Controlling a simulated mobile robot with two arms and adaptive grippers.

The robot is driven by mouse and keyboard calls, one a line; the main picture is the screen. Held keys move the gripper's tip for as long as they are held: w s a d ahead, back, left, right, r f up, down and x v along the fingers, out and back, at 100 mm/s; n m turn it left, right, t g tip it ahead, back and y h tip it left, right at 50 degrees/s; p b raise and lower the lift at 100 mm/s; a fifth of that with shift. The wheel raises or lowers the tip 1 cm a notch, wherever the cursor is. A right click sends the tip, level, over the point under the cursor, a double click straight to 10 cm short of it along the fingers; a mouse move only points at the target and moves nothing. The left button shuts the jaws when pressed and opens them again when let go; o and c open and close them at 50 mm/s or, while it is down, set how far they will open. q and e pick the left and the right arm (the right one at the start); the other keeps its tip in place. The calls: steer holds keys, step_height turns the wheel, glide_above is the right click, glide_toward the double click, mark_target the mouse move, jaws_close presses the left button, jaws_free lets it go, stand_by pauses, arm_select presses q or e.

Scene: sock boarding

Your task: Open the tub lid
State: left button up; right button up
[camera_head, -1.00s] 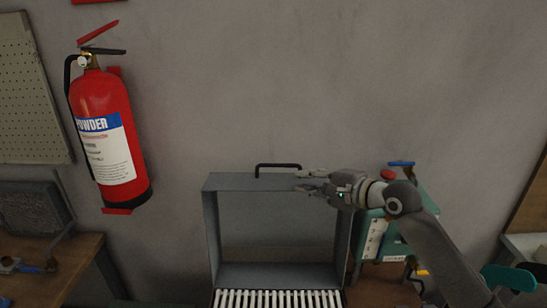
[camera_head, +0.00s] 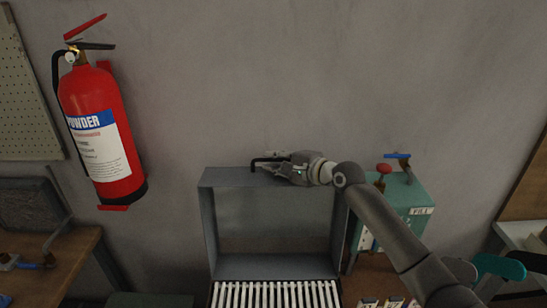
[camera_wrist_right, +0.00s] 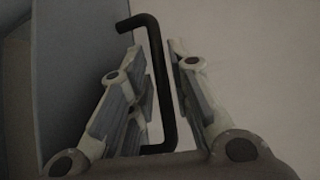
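A grey box-like lid (camera_head: 207,225) stands upright against the wall, its hollow inner side facing me, above a row of white slats (camera_head: 275,296). A black bar handle (camera_head: 255,162) sits on its top edge. My right gripper (camera_head: 270,163) is at this handle, reaching in from the right. In the right wrist view, the handle (camera_wrist_right: 157,75) passes between the two spread fingers (camera_wrist_right: 155,75), with gaps showing near the tips. Whether a finger touches the handle lower down I cannot tell. The gripper hides part of the handle in the head view. My left gripper is not in view.
A green box (camera_head: 405,200) with a red knob (camera_head: 384,169) and a blue-handled tap (camera_head: 398,156) stands to the right of the lid. A red fire extinguisher (camera_head: 97,125) hangs on the wall at left. A wooden bench (camera_head: 70,250) is at lower left.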

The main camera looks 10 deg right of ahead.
steer(key=shift+w+a, duration=0.2)
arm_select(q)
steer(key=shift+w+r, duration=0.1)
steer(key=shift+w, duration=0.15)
arm_select(e)
steer(key=shift+w+f, duration=0.1)
steer(key=shift+w, duration=0.05)
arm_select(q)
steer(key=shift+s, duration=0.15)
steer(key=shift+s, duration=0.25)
arm_select(e)
jaws_close()
